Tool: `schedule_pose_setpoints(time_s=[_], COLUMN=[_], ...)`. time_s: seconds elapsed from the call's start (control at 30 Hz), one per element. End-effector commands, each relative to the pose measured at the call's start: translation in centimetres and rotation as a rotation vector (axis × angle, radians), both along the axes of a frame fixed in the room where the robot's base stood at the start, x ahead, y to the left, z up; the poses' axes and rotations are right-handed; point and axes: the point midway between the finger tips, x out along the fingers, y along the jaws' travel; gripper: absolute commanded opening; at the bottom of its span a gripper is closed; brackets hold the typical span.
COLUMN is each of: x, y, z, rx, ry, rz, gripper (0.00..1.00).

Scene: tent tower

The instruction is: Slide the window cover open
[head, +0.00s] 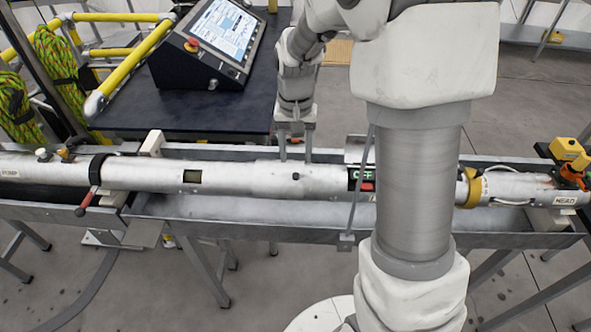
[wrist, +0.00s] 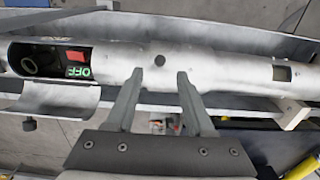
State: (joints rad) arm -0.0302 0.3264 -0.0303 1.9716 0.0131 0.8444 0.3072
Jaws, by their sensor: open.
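A long silvery metal tube (head: 235,178) lies across a trough. It has a wide window opening (head: 362,180) with a green OFF label and a red part inside, also seen at left in the wrist view (wrist: 78,62). A curved metal flap (wrist: 60,96) with a dark knob hangs beside that opening, leaving it uncovered. A small rectangular window (wrist: 283,73) is farther along the tube. A dark round knob (wrist: 160,60) sticks out of the tube between them. My gripper (head: 295,158) is open, its fingertips (wrist: 158,78) at the tube's edge, just short of the knob and holding nothing.
A dark table (head: 215,108) with a control panel (head: 213,40) and yellow rails stands behind the trough (head: 250,235). A red-handled clamp (head: 93,190) is at left. An orange and yellow fitting (head: 570,160) is at the tube's right end. My arm hides part of the tube.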

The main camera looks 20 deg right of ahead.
Motion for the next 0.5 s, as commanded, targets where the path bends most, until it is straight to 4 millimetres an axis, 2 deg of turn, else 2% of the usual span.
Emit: schedule_pose_setpoints(time_s=[0.03,0.2,0.33,0.5], x=[-0.1,-0.1,0.0,0.0], y=[0.0,0.0,0.0,0.0], z=[-1.2,-4.2,-5.6,-6.4], rx=[0.000,0.000,0.001,0.000], ry=[0.005,0.003,0.002,0.000], rz=[0.000,0.000,0.000,0.000], gripper=[0.53,0.53,0.53,0.53])
